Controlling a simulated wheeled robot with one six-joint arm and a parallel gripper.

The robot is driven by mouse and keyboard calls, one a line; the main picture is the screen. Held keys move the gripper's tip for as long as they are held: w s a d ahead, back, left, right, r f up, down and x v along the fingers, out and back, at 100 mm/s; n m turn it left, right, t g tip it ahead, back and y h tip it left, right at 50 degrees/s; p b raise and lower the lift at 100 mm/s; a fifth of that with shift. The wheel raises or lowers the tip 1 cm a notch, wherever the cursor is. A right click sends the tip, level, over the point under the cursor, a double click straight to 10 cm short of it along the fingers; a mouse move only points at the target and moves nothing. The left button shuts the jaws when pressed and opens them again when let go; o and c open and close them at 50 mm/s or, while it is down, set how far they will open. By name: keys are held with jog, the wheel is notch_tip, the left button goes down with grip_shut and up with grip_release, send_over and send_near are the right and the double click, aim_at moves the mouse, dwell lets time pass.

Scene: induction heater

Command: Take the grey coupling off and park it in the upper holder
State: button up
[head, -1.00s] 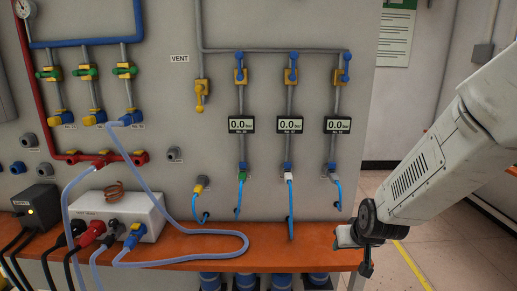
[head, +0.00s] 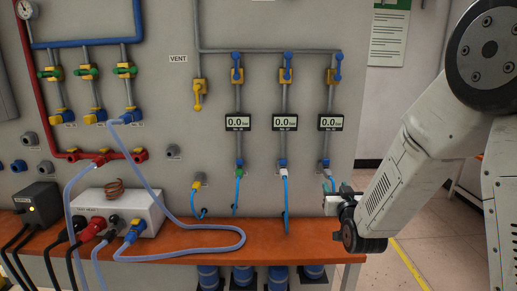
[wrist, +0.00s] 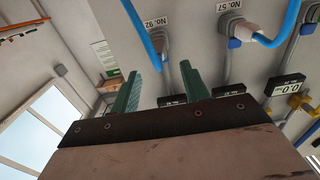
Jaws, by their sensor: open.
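The grey coupling (head: 326,166) is on the rightmost of three panel lines, below the right gauge, with a blue hose attached. In the wrist view the grey coupling (wrist: 159,44), at label No. 92, lies beyond the fingertips. My gripper (head: 336,189) is at the right end of the bench, just below and right of that coupling and apart from it. In the wrist view its two green fingers (wrist: 160,78) are open with nothing held between them. Round grey fittings (head: 28,139) on the left panel may be holders; I cannot tell which is the upper one.
A white coupling (head: 283,169) and a green coupling (head: 239,171) hang left of the grey one, with blue hoses. The orange bench (head: 270,234) runs below them. A white box (head: 118,211) with cables and a pale hose stands at left. Floor is free at right.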

aim_at(330, 177)
jog(key=shift+w+d, duration=0.1)
jog(key=shift+w, duration=4.45)
grip_shut()
jog(key=shift+s, duration=3.05)
